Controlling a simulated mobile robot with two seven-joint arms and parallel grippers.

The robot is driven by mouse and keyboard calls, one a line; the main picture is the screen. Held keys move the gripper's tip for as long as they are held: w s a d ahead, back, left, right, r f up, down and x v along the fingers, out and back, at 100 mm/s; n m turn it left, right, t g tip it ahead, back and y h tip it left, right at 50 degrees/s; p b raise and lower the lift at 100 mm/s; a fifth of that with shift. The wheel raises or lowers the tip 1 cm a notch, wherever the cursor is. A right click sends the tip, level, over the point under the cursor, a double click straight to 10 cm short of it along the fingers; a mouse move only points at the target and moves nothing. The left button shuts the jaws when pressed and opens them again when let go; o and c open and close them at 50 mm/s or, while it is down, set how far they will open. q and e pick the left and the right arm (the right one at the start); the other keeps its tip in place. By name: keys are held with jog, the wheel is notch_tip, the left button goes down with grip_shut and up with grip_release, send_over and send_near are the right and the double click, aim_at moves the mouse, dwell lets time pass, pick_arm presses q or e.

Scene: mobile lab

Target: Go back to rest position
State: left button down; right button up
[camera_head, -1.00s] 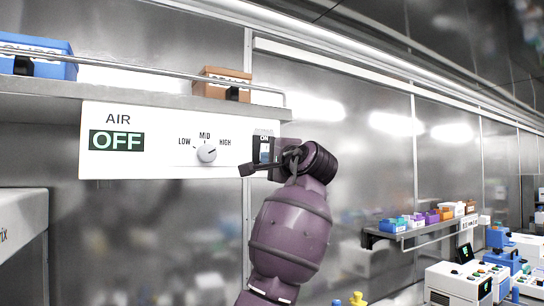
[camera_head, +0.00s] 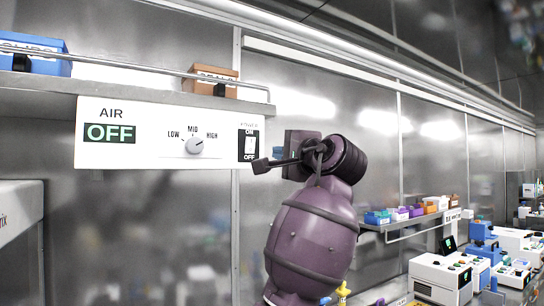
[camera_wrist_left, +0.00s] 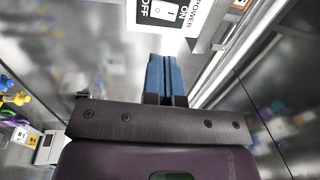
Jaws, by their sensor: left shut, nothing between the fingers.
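My left gripper (camera_head: 262,165) is raised in front of the metal wall, just right of the white air control panel (camera_head: 160,165). In the left wrist view its two blue fingers (camera_wrist_left: 165,75) are pressed together with nothing between them. The panel display (camera_head: 110,133) reads OFF, and the round knob (camera_head: 194,146) points between MID and HIGH. The power switch (camera_head: 249,146) is now uncovered in the head view; it also shows in the left wrist view (camera_wrist_left: 160,10), apart from the fingers. My right gripper is not in view.
A shelf (camera_head: 60,105) above the panel holds a blue box (camera_head: 45,66) and an orange box (camera_head: 208,88). A wall shelf at the right holds several coloured boxes (camera_head: 400,213). White lab machines (camera_head: 440,280) stand at lower right.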

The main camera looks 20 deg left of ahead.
pick_arm(q)
jog(key=shift+s+d+f, duration=0.1)
jog(key=shift+s+d, duration=0.25)
jog(key=shift+d, duration=0.1)
